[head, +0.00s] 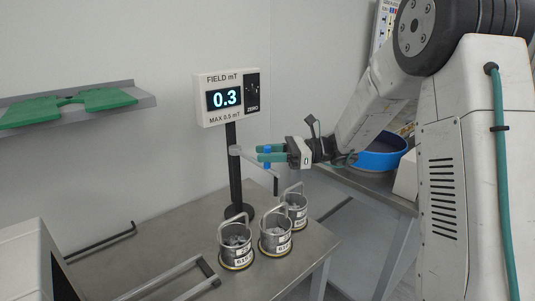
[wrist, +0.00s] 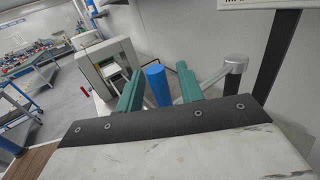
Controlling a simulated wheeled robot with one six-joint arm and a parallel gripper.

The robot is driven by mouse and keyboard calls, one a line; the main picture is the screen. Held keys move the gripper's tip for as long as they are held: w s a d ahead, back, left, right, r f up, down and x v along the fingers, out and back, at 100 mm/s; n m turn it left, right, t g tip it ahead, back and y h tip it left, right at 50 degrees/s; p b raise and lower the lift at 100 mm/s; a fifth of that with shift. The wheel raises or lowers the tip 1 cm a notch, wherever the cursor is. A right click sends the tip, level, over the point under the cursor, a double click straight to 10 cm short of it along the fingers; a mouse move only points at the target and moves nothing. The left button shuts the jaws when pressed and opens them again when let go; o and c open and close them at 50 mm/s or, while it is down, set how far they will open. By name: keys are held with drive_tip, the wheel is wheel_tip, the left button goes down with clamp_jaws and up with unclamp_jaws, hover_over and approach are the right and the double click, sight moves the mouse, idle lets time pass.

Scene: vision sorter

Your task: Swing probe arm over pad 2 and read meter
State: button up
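The field meter (head: 224,98) stands on a black post and its screen reads 0.3; its label says MAX 0.5 mT. The grey probe arm (head: 246,156) reaches right from the post, with a dark probe (head: 277,186) hanging at its end. A blue handle (head: 267,163) stands up on the arm; it also shows in the wrist view (wrist: 158,88). My gripper (head: 264,153) has its green fingers on either side of the handle, with narrow gaps in the wrist view (wrist: 160,84). Three metal canisters (head: 236,247) stand below. Pad numbers are not readable.
The canisters crowd the right part of the metal table (head: 180,235). A bent rail (head: 180,275) lies at its front. A blue round tray (head: 382,158) sits on another bench at right. A wall shelf (head: 145,100) holds green items.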

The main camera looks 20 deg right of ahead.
drive_tip(key=s+d, duration=0.1)
drive_tip(key=d, duration=0.6)
drive_tip(key=shift+s+d, duration=0.15)
drive_tip(key=shift+d, duration=0.15)
